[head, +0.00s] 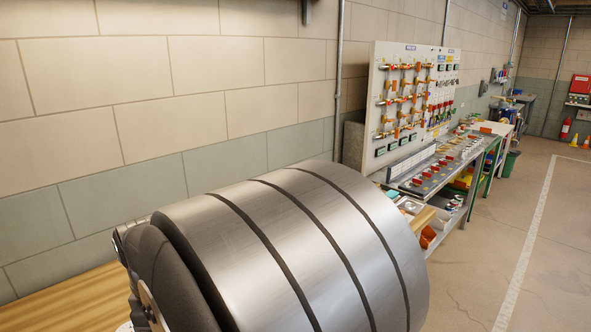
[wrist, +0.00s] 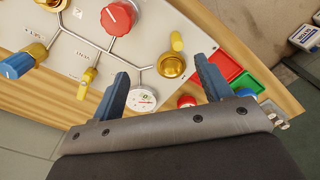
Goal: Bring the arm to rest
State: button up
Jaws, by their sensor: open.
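My gripper (wrist: 161,67) shows in the wrist view, its two blue-grey fingers spread apart with nothing held between them. It is over or in front of a light grey valve panel (wrist: 60,45). A round brass fitting (wrist: 171,66) and a small white gauge (wrist: 143,100) appear between the fingers in the picture. I cannot tell how far they are from the fingertips. In the head view, what looks like a banded metal link of my arm fills the lower middle, and the gripper is not seen there.
The panel carries a red knob (wrist: 118,16), a blue knob (wrist: 16,65) and a yellow lever (wrist: 86,83). Red (wrist: 222,66) and green (wrist: 246,84) trays lie right of the gripper. A valve board (head: 413,95) stands above a cluttered bench (head: 440,165). The floor at right (head: 550,240) is clear.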

jog(key=w+d+m, duration=0.1)
jog(key=w+d, duration=0.1)
jog(key=d, duration=0.2)
jog(key=shift+s+a+f, duration=0.25)
jog(key=shift+a+f, duration=0.2)
jog(key=shift+a, duration=0.3)
jog(key=shift+s+a+f, duration=0.2)
jog(key=shift+a+f, duration=0.25)
jog(key=shift+a, duration=0.35)
jog(key=shift+s+a+f, duration=0.25)
jog(key=shift+a+f, duration=0.2)
jog(key=shift+a, duration=0.3)
jog(key=shift+d, duration=0.1)
jog(key=w+d+r, duration=0.2)
jog(key=d+r, duration=0.1)
jog(key=d, duration=0.2)
jog(key=s+a+n, duration=0.2)
jog(key=s+a, duration=0.3)
jog(key=a, duration=0.3)
jog(key=shift+a+f, duration=0.25)
jog(key=shift+f, duration=0.2)
jog(key=shift+s, duration=0.1)
